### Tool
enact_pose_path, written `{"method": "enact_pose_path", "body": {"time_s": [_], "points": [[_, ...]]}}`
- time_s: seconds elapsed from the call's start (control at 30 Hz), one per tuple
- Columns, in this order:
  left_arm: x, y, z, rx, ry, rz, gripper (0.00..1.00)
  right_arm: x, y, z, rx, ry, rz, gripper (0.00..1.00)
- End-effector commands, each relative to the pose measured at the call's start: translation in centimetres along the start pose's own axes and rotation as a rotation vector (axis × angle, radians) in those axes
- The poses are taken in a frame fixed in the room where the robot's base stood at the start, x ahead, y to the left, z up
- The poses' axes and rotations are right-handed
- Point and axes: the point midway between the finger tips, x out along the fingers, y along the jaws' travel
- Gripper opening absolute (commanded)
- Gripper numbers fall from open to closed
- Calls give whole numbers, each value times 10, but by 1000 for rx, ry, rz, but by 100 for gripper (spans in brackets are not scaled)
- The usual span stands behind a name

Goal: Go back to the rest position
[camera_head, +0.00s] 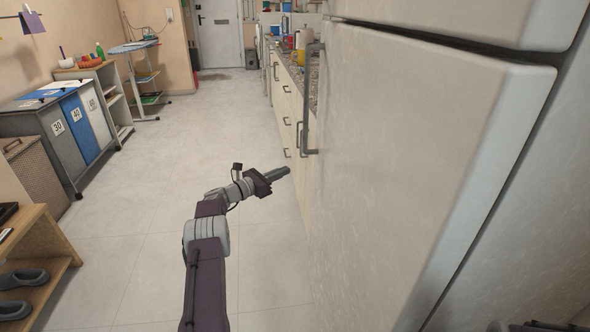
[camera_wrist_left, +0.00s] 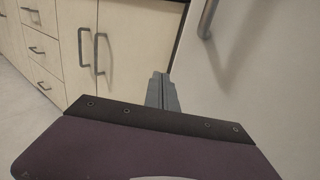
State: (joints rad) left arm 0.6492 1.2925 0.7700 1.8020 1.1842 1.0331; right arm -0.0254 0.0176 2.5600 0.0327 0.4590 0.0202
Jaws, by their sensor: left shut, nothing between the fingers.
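My left gripper (camera_head: 279,173) is shut and empty, stretched forward over the tiled floor just left of the large pale door panel. In the left wrist view its closed fingers (camera_wrist_left: 162,92) point at the cabinet fronts, with nothing between them. My left arm comes up from the bottom of the head view. My right gripper is not clearly visible; only small dark parts show at the bottom right edge of the head view.
The pale fridge-like door (camera_head: 400,150) with a grey handle (camera_head: 308,100) fills the right side, close to my left gripper. Drawers (camera_head: 286,110) line the counter beyond. Numbered laundry bins (camera_head: 75,128) and a wooden shoe shelf (camera_head: 40,245) stand at left. Open floor (camera_head: 190,130) lies between.

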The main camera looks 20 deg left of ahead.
Motion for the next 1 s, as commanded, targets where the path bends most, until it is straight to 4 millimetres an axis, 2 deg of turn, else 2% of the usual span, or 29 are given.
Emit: {"method": "enact_pose_path", "body": {"time_s": [0.1,0.3,0.67,0.73,0.77,0.87,0.93,0.97,1.0], "points": [[-25,14,1,-1,2,1,0,-9,0,-1,1,-1,0,100],[-46,26,-1,-1,4,-2,0,-11,0,-1,0,-1,0,100],[-49,26,-3,-2,6,-4,0,-11,0,-1,0,-1,0,100],[-41,18,-6,18,41,-20,0,-11,0,-1,0,-1,0,100],[-35,10,-8,37,75,-37,0,-11,0,-1,0,-1,0,100],[-10,-45,-29,178,273,-155,0,-11,0,-1,0,-1,0,100],[-4,-103,-48,347,447,-299,0,-11,0,-1,0,-1,0,100],[-8,-128,-56,432,515,-372,0,-11,0,-1,0,-1,0,100],[-17,-162,-66,550,597,-476,0,-11,0,-1,0,-1,0,100]]}}
